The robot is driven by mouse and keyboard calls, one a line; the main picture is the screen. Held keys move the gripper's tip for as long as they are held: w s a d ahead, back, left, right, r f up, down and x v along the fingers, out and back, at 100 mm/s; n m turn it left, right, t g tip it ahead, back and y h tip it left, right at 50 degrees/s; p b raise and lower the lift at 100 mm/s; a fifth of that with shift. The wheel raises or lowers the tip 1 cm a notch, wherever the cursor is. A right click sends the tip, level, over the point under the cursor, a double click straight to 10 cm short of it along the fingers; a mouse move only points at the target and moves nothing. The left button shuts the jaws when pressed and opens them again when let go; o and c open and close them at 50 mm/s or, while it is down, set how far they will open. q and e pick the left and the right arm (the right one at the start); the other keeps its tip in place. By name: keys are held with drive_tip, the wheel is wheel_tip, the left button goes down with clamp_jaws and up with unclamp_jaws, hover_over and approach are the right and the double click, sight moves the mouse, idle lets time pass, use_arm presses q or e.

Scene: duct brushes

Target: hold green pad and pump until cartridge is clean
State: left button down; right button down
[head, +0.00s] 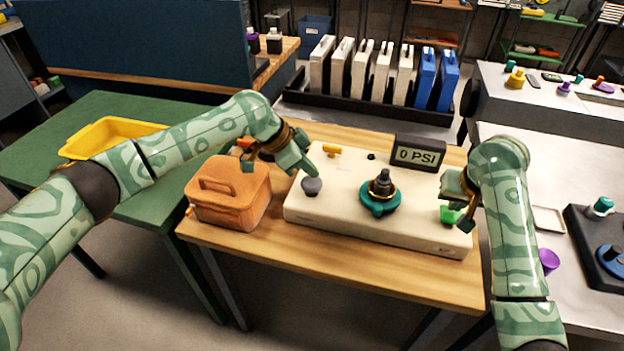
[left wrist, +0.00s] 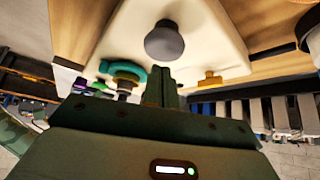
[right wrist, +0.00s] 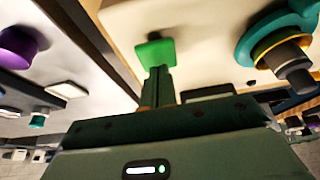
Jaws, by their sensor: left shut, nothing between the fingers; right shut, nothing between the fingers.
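A cream station box on the wooden table (head: 225,245) carries a green pad (head: 449,215), a grey knob (head: 312,186) and a dark cartridge (head: 382,182) in a teal ring (head: 378,208). Its display (head: 419,155) reads 0 PSI. My left gripper (head: 300,168) is shut and empty, just above and behind the grey knob, which also shows in the left wrist view (left wrist: 164,40). My right gripper (head: 462,208) is shut and empty, its tips at the green pad; in the right wrist view they overlap the pad's edge (right wrist: 155,50). I cannot tell whether either gripper touches.
An orange bag (head: 228,195) stands left of the station. A small yellow part (head: 331,150) sits at the station's back left. A black rack (head: 350,112) of white and blue cases stands behind. A yellow tray (head: 105,135) lies on the green table at left.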

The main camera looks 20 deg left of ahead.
drive_tip(key=shift+f, duration=0.8)
use_arm(q)
drive_tip(key=shift+f, duration=1.4)
drive_tip(key=shift+r, duration=1.15)
